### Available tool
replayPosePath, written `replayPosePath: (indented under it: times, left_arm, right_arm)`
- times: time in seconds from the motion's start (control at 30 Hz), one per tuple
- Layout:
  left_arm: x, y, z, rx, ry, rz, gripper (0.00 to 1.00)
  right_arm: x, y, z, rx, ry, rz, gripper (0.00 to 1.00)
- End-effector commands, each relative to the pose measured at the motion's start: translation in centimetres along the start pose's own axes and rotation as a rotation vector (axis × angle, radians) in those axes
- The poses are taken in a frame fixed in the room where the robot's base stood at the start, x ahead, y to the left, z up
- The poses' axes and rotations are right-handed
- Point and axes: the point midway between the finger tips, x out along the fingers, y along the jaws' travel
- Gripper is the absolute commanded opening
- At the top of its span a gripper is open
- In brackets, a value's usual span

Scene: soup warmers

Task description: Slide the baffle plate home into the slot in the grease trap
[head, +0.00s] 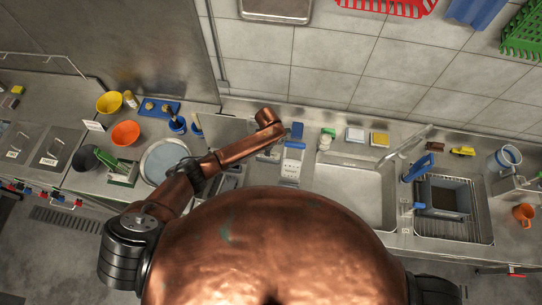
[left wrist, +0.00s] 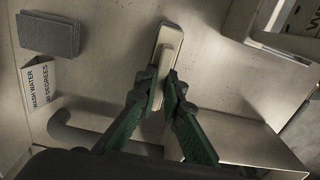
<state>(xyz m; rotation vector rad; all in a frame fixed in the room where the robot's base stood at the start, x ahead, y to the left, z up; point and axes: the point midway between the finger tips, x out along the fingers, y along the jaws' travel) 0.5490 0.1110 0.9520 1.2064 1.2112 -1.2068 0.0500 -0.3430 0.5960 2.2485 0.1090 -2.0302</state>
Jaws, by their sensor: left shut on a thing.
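My left gripper (left wrist: 166,84) has its green-padded fingers closed in on the near end of a pale oblong piece with a raised bar (left wrist: 168,42). This looks like the baffle plate; its slot edge cannot be made out. In the head view my left arm reaches to the counter left of the sink, with the gripper (head: 273,152) small and partly hidden. A grey open box (head: 426,192) with blue parts stands at the right and looks like the grease trap, well apart from my left gripper. My right gripper is not in view.
An empty sink basin (head: 350,190) lies between my left gripper and the grey box. An orange mug (head: 523,214) is at the far right. A wash-water sign (left wrist: 52,82) and grey pads (left wrist: 48,34) are near the gripper.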

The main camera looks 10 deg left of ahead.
Motion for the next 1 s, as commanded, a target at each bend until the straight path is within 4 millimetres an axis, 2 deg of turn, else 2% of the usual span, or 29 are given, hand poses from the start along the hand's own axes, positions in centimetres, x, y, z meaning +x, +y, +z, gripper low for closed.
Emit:
replayPosePath:
  times: [0.77,1.0]
  left_arm:
    - [-1.1,0.0,0.0,0.000,0.000,0.000,0.00]
    - [-2.0,0.0,0.0,0.000,-0.001,0.000,0.00]
  right_arm:
    - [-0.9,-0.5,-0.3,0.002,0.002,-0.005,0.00]
    - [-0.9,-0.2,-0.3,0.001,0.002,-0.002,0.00]
